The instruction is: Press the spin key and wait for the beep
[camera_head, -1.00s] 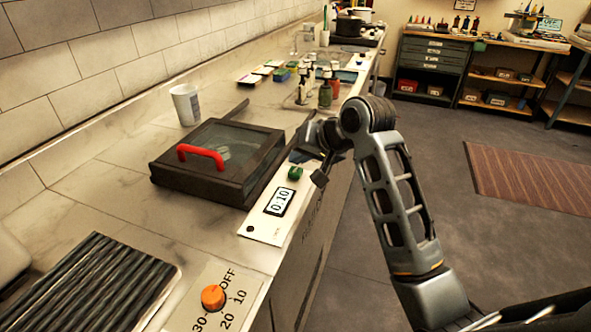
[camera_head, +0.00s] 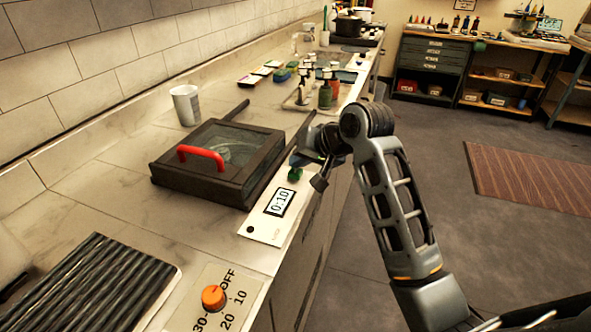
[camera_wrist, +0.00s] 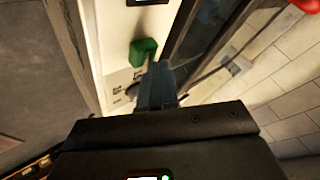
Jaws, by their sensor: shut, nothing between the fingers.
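The green key (camera_head: 295,174) sits on a white control panel (camera_head: 262,229) along the counter's front edge. The panel's display (camera_head: 280,201) reads 0:10. Beside the panel is a dark box with a glass lid and a red handle (camera_head: 202,157); its lid is down. My gripper (camera_head: 301,160) is shut and empty, just beyond the key at the panel's far end. In the wrist view my blue-grey fingertips (camera_wrist: 158,74) are close beside the green key (camera_wrist: 144,50); I cannot tell whether they touch it. A small dark knob (camera_wrist: 133,90) with marks is partly hidden by the fingers.
An orange dial (camera_head: 213,297) marked OFF, 10, 20, 30 is on a nearer panel. A ridged dark tray (camera_head: 95,285) lies at the front left. A white cup (camera_head: 186,105) stands behind the box. Bottles (camera_head: 325,95) stand farther along the counter. The floor at right is open.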

